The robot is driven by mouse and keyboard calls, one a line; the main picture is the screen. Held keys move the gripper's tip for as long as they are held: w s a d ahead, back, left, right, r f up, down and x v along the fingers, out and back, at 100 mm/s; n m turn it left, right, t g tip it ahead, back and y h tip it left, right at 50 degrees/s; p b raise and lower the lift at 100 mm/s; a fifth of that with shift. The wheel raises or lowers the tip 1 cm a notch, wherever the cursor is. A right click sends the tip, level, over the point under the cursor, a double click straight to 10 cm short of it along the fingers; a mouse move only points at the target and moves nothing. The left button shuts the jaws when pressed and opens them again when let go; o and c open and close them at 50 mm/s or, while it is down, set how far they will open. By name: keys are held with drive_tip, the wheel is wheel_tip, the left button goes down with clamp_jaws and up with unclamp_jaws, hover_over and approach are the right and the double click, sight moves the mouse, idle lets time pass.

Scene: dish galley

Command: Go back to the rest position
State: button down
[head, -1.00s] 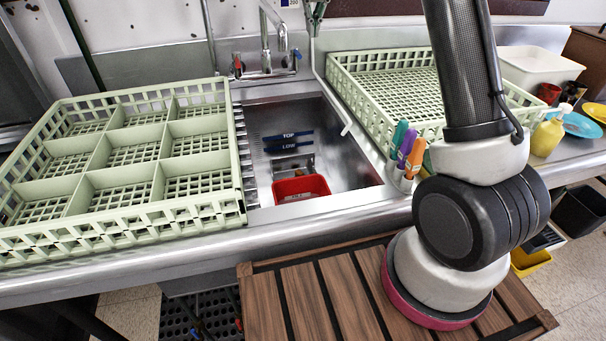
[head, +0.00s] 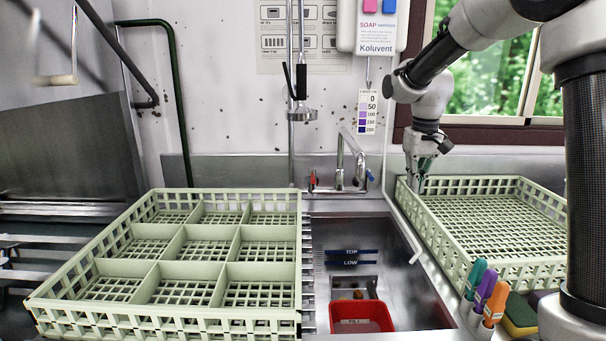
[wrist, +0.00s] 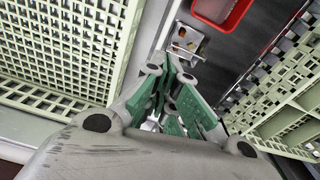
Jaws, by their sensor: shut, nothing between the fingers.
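My gripper (head: 418,178) hangs fingers-down at the back left corner of the right-hand green rack in the head view, close to the rack's rim. In the wrist view my gripper (wrist: 178,105) shows its green finger pads drawn together with nothing held between them. Whether its tips touch the rack cannot be told. My arm reaches in from the upper right.
A divided green rack (head: 150,269) stands left of the sink (head: 400,315), and an undivided green rack (head: 560,205) stands right of it. A red tub (head: 362,318) is in the sink. A faucet (head: 340,178) and colored markers (head: 486,290) stand nearby.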

drive_tip(key=shift+m+t, duration=0.4)
drive_tip(key=shift+t, duration=0.5)
drive_tip(key=s+d, duration=0.2)
drive_tip(key=s, duration=0.7)
drive_tip(key=s+d+r, duration=0.1)
drive_tip(key=s+d, duration=0.1)
drive_tip(key=s, duration=0.7)
drive_tip(key=s+d+r, duration=0.1)
drive_tip(key=s+d, duration=0.1)
drive_tip(key=s, duration=0.7)
drive_tip(key=shift+s, duration=0.2)
drive_tip(key=s+r+t, duration=0.1)
drive_tip(key=s+d+r, duration=0.1)
drive_tip(key=s, duration=0.1)
drive_tip(key=shift+r+t, duration=0.15)
drive_tip(key=shift+t, duration=0.25)
